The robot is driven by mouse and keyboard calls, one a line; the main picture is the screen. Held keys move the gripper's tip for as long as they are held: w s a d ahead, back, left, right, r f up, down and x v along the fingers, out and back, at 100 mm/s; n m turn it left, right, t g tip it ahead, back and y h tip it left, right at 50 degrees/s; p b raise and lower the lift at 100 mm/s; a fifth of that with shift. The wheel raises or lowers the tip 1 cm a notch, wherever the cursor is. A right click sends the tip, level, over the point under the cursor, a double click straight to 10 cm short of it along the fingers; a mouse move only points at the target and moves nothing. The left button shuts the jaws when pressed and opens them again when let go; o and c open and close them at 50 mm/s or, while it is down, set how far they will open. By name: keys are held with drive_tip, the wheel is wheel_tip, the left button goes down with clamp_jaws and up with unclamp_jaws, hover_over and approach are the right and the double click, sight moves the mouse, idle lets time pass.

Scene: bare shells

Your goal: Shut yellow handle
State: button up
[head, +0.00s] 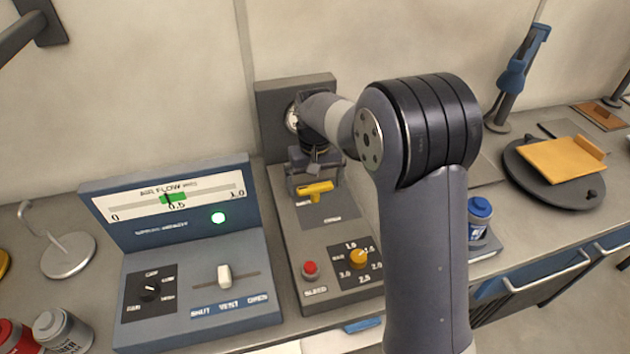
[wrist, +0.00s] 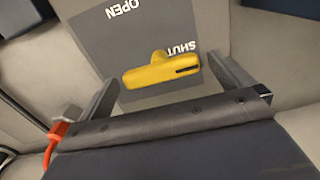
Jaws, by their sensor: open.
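The yellow handle (head: 318,188) is on the grey panel (head: 292,222) with the round gauge, in the middle of the head view. In the wrist view the yellow handle (wrist: 162,73) lies crosswise between my two fingers. Its hub is on the far side. The label SHUT (wrist: 181,50) is beside its right end, partly covered, and OPEN (wrist: 125,8) is farther off. My gripper (head: 312,181) is open above the panel; its fingers (wrist: 163,71) are on either side of the handle, with gaps showing. Whether they touch it cannot be told.
On the same panel are a red button (head: 311,268) and a yellow knob (head: 358,258). A blue air flow console (head: 200,300) with a slider stands at left.

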sight(315, 186)
wheel_tip(315, 186, up, 11)
drive_tip(key=shift+b, duration=0.45)
drive_tip(key=shift+f, duration=0.15)
wheel_tip(315, 186, down, 11)
drive_tip(key=shift+r+p, duration=0.1)
drive_tip(key=shift+p, duration=0.4)
drive_tip(key=shift+n, duration=0.3)
